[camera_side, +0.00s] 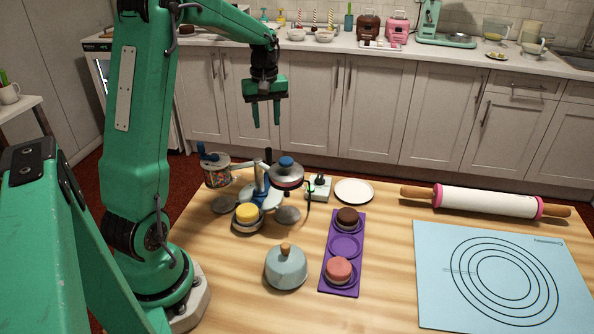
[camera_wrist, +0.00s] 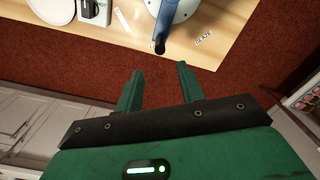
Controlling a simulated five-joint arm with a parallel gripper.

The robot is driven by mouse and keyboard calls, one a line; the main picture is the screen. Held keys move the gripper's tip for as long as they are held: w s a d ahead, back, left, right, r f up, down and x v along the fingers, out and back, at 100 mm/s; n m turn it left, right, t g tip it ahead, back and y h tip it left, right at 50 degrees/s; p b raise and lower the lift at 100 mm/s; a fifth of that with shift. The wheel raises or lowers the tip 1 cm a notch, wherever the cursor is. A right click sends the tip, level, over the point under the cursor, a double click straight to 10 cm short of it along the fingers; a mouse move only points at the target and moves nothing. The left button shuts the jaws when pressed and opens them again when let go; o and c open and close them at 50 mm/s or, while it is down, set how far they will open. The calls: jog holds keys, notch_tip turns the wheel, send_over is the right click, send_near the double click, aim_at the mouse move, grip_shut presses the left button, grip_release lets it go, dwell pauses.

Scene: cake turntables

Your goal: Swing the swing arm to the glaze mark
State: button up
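My gripper (camera_side: 267,118) is open and empty, high behind the far table edge, fingers pointing down. In the wrist view its two fingers (camera_wrist: 158,88) are apart with nothing between them. The swing assembly has a blue post (camera_side: 261,182) with pale arms, carrying a sprinkle jar (camera_side: 217,176) at left and a round lidded pot with a blue knob (camera_side: 286,174) at right. A blue bar with a black end (camera_wrist: 160,44) shows ahead of the fingertips, apart from them. A GLAZE label (camera_wrist: 203,40) lies to its right on the wood; another label is mostly hidden by the bar.
A yellow cake (camera_side: 247,212) sits in front of the post. Nearby are a switch box (camera_side: 319,189), a white plate (camera_side: 354,191), a blue dome (camera_side: 286,270), a purple tray (camera_side: 342,268), a rolling pin (camera_side: 487,202) and a blue mat (camera_side: 440,300). The space around my gripper is free.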

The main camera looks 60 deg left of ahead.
aim_at(267, 148)
jog(key=shift+f, duration=4.4)
jog(key=c, duration=0.8)
jog(key=shift+s, duration=0.15)
jog(key=shift+s+a, duration=0.8)
jog(key=shift+s, duration=0.25)
jog(key=shift+s, duration=0.1)
jog(key=shift+s+a, duration=0.25)
jog(key=shift+s, duration=0.4)
jog(key=shift+s+a, duration=0.2)
jog(key=shift+s, duration=0.4)
